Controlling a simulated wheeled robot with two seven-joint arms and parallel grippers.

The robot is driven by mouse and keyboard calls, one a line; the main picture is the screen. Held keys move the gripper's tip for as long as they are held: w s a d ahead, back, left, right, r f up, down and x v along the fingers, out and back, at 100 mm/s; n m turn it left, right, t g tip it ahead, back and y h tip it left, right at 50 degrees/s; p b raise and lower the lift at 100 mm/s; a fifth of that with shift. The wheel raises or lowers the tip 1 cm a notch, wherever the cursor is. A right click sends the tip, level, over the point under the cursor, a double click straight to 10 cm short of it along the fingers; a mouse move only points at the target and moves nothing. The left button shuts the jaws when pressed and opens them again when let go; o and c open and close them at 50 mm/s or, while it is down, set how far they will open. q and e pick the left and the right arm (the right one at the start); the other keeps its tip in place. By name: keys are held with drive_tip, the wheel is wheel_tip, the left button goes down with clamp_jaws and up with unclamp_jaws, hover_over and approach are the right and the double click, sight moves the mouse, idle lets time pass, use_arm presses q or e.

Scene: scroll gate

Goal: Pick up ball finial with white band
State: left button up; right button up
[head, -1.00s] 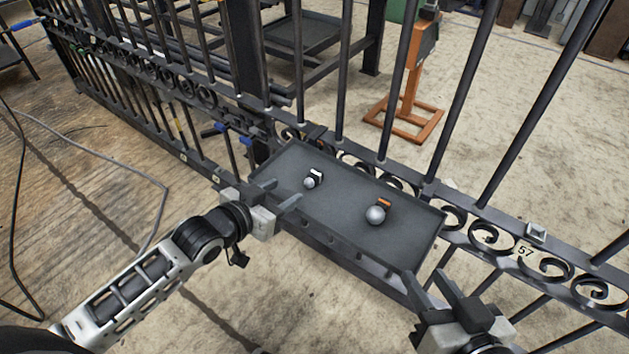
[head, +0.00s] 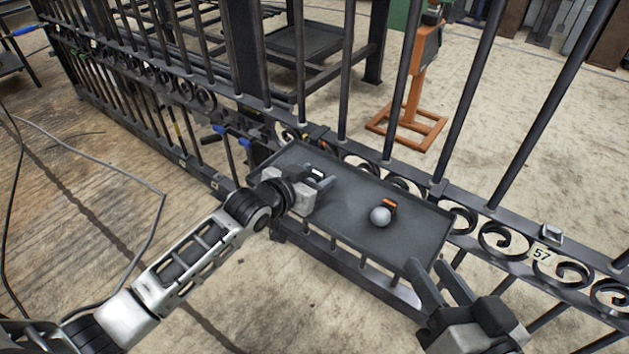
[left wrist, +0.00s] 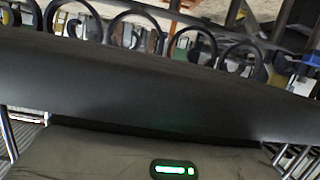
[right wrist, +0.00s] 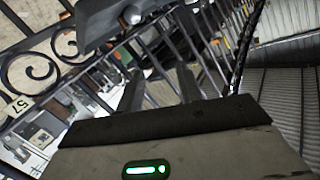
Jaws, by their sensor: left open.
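The finial with the white band (head: 317,173) lies in the dark tray (head: 345,228) in the head view. Only its white band and dark end show; its ball is hidden by my left gripper. My left gripper (head: 322,180) is open, low over the tray, with its fingers around or just above this finial; I cannot tell whether they touch it. The left wrist view shows no finial. A second finial, a grey ball (head: 380,216) with an orange band, lies to the right in the tray. My right gripper (head: 427,266) is open and empty by the tray's front right corner.
A dark iron gate with scrolls (head: 497,238) and upright bars runs along the tray's back side. A number 57 plate (head: 542,254) is on it. An orange stand (head: 408,128) is behind the bars. The tray's middle and right have free room.

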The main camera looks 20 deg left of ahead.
use_arm(q)
clamp_jaws()
